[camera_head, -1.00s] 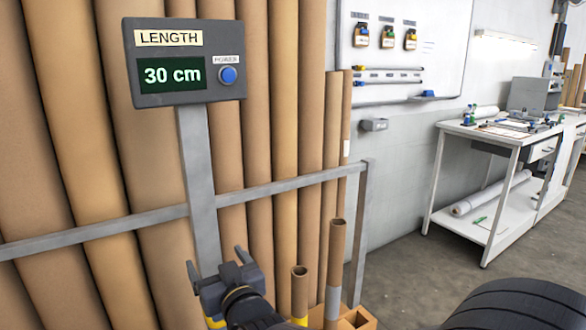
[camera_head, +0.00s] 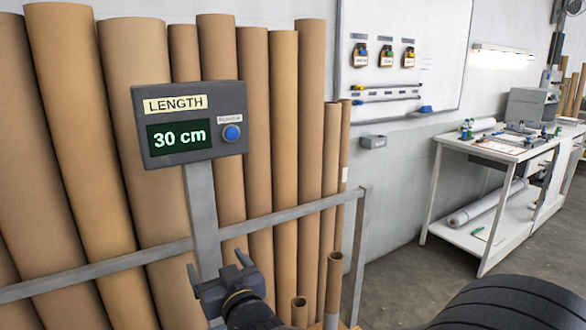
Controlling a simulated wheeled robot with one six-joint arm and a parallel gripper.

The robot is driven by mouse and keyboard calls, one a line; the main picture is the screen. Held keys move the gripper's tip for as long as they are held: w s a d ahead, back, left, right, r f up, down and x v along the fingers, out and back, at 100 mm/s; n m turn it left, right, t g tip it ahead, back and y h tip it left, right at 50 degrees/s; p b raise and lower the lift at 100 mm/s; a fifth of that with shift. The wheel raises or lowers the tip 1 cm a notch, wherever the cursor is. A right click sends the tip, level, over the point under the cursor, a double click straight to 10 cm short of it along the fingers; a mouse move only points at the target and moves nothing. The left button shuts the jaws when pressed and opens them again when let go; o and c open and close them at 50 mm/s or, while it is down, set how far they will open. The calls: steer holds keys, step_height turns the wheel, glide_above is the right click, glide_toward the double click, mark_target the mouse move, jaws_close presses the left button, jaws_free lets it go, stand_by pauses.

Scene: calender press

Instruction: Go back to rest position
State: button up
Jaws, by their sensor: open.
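My gripper (camera_head: 218,272) is in the lower middle of the head view, its two fingers pointing up and spread apart with nothing between them. It stands in front of the grey post of the length display, below the display box.
Tall brown cardboard tubes (camera_head: 112,130) lean behind a grey metal rail (camera_head: 110,267). Two short tubes (camera_head: 333,285) stand right of my gripper. A white workbench (camera_head: 490,150) stands at the right, with a whiteboard (camera_head: 440,60) on the wall. Grey floor (camera_head: 410,275) is open between.

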steer(key=shift+r+p, duration=7.45)
steer(key=shift+p, duration=0.95)
